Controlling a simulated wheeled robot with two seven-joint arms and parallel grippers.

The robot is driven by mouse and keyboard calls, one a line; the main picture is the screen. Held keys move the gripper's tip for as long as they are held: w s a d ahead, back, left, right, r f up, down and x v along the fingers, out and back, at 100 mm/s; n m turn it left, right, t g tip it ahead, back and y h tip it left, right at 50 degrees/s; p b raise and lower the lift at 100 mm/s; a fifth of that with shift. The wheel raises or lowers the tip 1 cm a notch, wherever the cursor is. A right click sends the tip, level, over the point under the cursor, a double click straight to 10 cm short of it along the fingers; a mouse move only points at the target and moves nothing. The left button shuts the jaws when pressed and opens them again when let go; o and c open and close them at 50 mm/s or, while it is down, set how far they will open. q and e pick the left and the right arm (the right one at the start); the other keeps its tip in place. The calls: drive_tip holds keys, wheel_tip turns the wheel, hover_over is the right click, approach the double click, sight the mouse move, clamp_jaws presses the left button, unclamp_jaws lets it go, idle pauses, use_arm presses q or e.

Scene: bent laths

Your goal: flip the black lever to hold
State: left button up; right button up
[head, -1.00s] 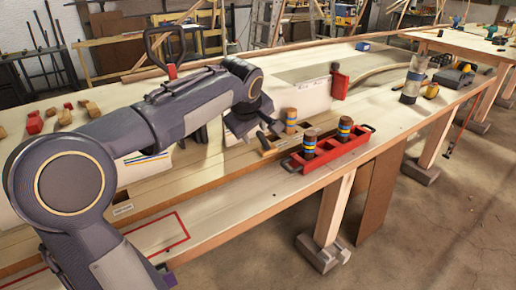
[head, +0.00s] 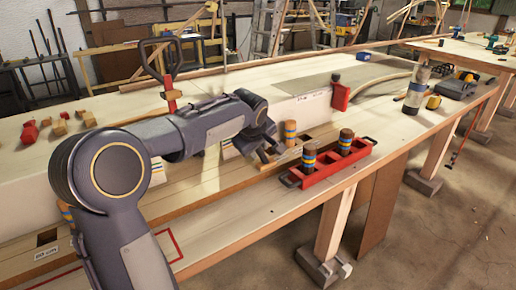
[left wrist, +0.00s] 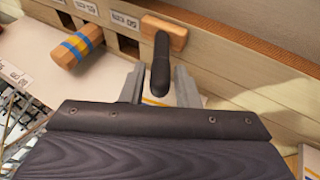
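In the left wrist view a black lever (left wrist: 160,62) sticks out from a wooden block (left wrist: 165,32) on the side of a timber beam. My left gripper (left wrist: 159,88) is open, with one finger on each side of the lever's free end. I cannot tell whether either finger touches it. In the head view my left gripper (head: 266,152) is low over the bench, just left of a striped wooden peg (head: 290,132). The lever cannot be made out there behind the gripper. My right gripper is out of view.
A red tray (head: 326,171) with striped pegs stands on the bench's front edge, right of the gripper. Another striped peg (left wrist: 76,46) sticks out left of the lever. A red clamp (head: 341,94) stands farther back.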

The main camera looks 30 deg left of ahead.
sight(269, 161)
use_arm(q)
clamp_jaws()
drive_tip(key=shift+w+d+r+g+p, duration=0.1)
drive_tip(key=shift+r+g+p, duration=0.2)
drive_tip(key=shift+p, duration=0.4)
drive_tip(key=w+g+p, duration=0.1)
drive_tip(key=p, duration=0.2)
drive_tip(key=w+d+m+g+y+p, duration=0.1)
drive_tip(key=g+p, duration=0.1)
drive_tip(key=p, duration=0.2)
drive_tip(key=w+g+y+p, duration=0.1)
drive_tip(key=p, duration=0.3)
drive_tip(key=shift+w+d+r+g, duration=0.15)
drive_tip(key=shift+r+g, duration=0.15)
drive_tip(key=shift+g, duration=0.1)
drive_tip(key=shift+w+d+f+m+g+y+p, duration=0.15)
drive_tip(key=shift+w+f+m+g+y+p, duration=0.2)
drive_tip(key=shift+p, duration=0.65)
drive_tip(key=shift+o, duration=1.5)
unclamp_jaws()
drive_tip(key=shift+r, duration=0.1)
